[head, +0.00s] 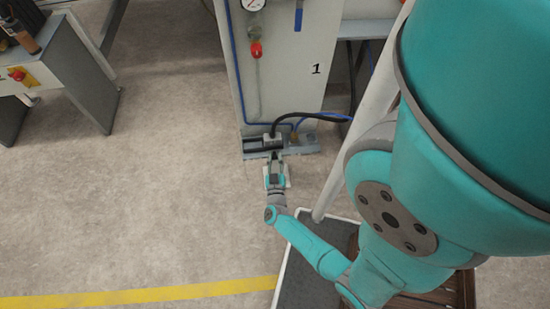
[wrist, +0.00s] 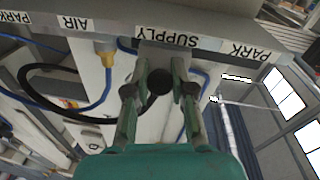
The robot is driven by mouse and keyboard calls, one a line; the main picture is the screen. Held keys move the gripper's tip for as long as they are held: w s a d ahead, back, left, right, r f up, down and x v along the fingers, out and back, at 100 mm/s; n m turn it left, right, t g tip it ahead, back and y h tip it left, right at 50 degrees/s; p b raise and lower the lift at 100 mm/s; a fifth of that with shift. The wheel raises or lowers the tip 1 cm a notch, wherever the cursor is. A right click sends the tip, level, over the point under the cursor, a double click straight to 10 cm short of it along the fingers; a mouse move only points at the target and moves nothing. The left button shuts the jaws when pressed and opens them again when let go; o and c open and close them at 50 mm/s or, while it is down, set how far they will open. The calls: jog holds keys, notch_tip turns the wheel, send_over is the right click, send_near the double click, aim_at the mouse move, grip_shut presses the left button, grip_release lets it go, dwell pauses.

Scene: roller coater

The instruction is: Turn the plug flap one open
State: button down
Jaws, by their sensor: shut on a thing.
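The plug flap is part of the grey plug fitting (head: 272,139), low on the panel marked 1 in the head view. The fitting also shows in the wrist view (wrist: 165,52), below the upside-down SUPPLY label. My gripper (head: 274,158) is at the front of this fitting. In the wrist view its two fingers (wrist: 160,77) are closed in on either side of the grey fitting, with a dark round part between them. My gripper is shut on the plug flap. The fingers hide much of the flap, and its angle cannot be told.
A black cable (head: 320,116) loops off to the right from the fitting in the head view. The grey panel (head: 285,65) rises behind it, with a gauge and red knob (head: 256,50). A grey table (head: 60,60) stands far left. The concrete floor (head: 150,180) is clear.

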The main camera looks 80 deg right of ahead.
jog(key=shift+a+f+t+h, duration=0.15)
jog(key=shift+f+h, duration=0.2)
jog(key=shift+h, duration=0.5)
jog(key=shift+f+t+h, duration=0.15)
jog(key=shift+f+h, duration=0.15)
jog(key=shift+h, duration=0.55)
jog(key=shift+s+a+f+m+t+h, duration=0.15)
jog(key=shift+f+m+t+h, duration=0.2)
jog(key=shift+h, duration=0.55)
jog(key=c, duration=1)
grip_release()
jog(key=shift+s+a+f, duration=0.25)
jog(key=shift+s+a, duration=0.4)
jog(key=shift+a, duration=1.65)
jog(key=shift+s+a+f, duration=0.2)
jog(key=shift+s+a, duration=0.45)
jog(key=shift+a, duration=1.7)
jog(key=shift+s+a+f, duration=0.25)
jog(key=shift+s+a, duration=0.4)
jog(key=shift+a, duration=1.65)
